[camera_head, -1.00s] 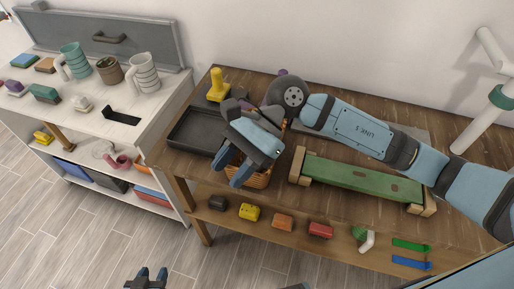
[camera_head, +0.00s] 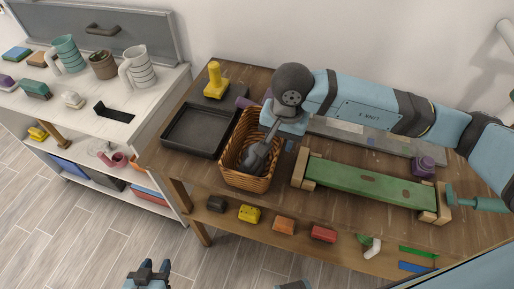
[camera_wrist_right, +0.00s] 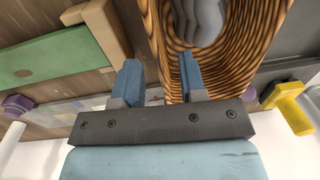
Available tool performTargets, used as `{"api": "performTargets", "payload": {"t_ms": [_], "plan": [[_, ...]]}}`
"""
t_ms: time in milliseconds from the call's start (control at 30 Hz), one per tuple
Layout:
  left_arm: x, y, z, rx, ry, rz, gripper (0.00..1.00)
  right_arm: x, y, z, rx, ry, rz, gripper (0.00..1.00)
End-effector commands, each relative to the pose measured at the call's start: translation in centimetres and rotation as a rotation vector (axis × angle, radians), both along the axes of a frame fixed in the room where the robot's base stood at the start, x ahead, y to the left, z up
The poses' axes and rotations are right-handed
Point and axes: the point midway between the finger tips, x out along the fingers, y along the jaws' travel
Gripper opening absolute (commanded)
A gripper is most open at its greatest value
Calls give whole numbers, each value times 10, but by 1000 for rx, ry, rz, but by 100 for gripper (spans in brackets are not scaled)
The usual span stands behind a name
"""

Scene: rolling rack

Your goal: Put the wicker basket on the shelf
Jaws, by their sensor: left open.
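The brown wicker basket (camera_head: 232,175) stands on the wooden table, right of the black tray, with a grey object (camera_head: 258,155) inside. My right gripper (camera_head: 283,128) is over the basket's right side, pointing down, and partly hides it. In the right wrist view its two blue fingers (camera_wrist_right: 160,78) are apart, with the basket's striped wall (camera_wrist_right: 158,45) running between them. A gap shows beside the wall, so it is not clamped. My left gripper (camera_head: 149,268) is low at the bottom edge, open and empty, away from the basket.
The wooden table (camera_head: 330,214) has a lower shelf with several small blocks. A black tray (camera_head: 195,132), a yellow-handled tool (camera_head: 214,78) and a green board (camera_head: 370,184) surround the basket. A white cabinet (camera_head: 150,98) with mugs stands left.

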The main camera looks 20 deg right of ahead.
Motion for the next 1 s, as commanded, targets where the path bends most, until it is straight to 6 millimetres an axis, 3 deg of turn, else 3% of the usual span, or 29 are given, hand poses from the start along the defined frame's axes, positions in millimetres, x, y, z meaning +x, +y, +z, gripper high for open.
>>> {"api": "performTargets", "payload": {"t_ms": [167,433,733,900,1000], "plan": [[0,0,3,2,0,-1,43,1,-1,-13,0,4,-2,38],[-1,1,7,9,-4,-5,43,6,-3,-50,1,2,-1,38],[-2,1,4,11,1,-7,43,7,-3,-56,2,0,-1,38],[-2,1,5,10,-1,-7,43,7,-3,-55,1,0,-1,0],[-1,0,6,9,-4,-7,43,7,-3,-55,1,0,-1,0]]}}
